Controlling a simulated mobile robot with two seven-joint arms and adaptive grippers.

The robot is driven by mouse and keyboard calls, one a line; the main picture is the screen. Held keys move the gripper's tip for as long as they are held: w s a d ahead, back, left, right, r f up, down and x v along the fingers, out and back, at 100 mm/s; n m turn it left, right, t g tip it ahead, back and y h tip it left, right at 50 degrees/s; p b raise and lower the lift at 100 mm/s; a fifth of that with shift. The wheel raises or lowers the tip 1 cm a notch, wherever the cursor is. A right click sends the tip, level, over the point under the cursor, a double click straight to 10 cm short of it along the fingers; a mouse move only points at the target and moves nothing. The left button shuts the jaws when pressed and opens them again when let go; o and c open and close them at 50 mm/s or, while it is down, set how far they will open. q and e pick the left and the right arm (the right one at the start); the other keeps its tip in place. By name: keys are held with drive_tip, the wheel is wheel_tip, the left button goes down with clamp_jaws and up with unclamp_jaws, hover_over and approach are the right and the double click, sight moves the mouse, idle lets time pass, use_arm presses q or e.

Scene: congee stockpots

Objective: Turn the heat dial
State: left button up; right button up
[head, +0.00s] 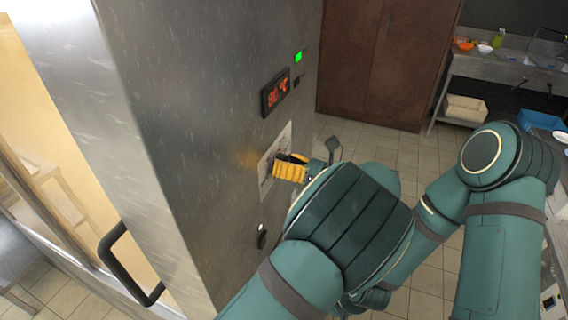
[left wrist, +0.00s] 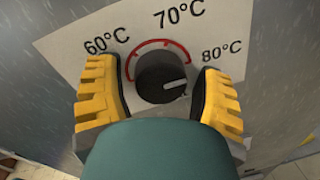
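The heat dial (left wrist: 160,78) is a round black knob on a white panel (left wrist: 70,45) marked 60°C, 70°C and 80°C, with a red arc over it. Its pale pointer line points right, slightly up, below the 80°C mark. My left gripper (left wrist: 162,88) has its yellow-and-black fingers on either side of the dial, with small gaps seeming to show on both sides. In the head view my left gripper (head: 290,169) is at the panel (head: 268,158) and hides the dial.
The steel cabinet front holds a red digital display (head: 275,92) that seems to read 80 °C, and a green light (head: 298,57). A black handle (head: 125,265) sticks out at lower left. A counter with bowls (head: 485,48) stands at back right. Tiled floor (head: 400,150) is open between.

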use_arm(q)
drive_tip(key=c, duration=0.7)
drive_tip(key=shift+c, duration=0.2)
